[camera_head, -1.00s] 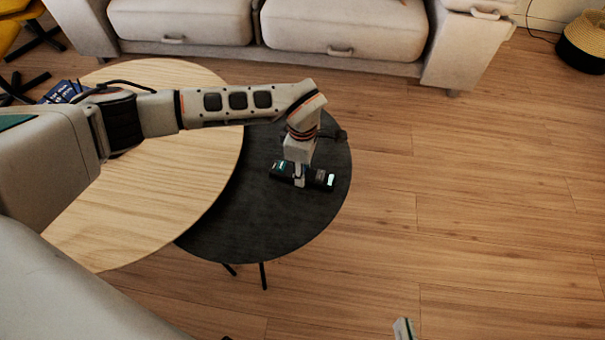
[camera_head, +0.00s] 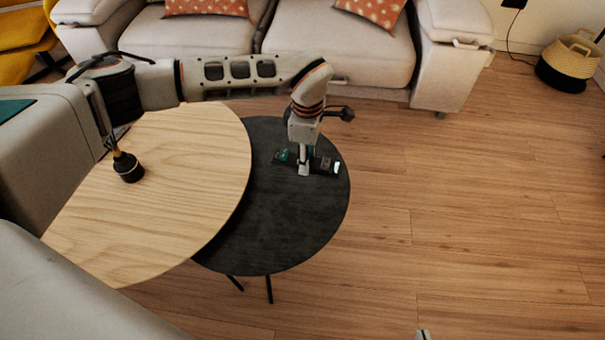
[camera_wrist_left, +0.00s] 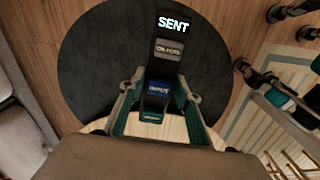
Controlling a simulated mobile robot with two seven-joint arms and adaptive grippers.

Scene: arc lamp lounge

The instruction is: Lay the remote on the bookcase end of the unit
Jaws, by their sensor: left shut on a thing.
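The remote is a dark, slim handset with a lit end (camera_head: 337,168) over the round black table. In the left wrist view the remote (camera_wrist_left: 170,48) points away from me, with a lit "SENT" panel at its far end and labelled patches along it. My left gripper (camera_head: 303,168) points down on the remote; in the wrist view its green-padded fingers (camera_wrist_left: 157,95) are on both sides of it, shut on it. I cannot tell whether the remote touches the table. Only a tip of my right gripper (camera_head: 423,335) shows at the bottom edge. No bookcase unit is recognisable in view.
The black round table (camera_head: 270,225) overlaps a larger pale wood table (camera_head: 190,200), which carries a dark reed-stick bottle (camera_head: 128,167). A pale sofa (camera_head: 340,45) with patterned cushions stands behind. A woven basket (camera_head: 568,62) is at the far right. The wood floor at right is clear.

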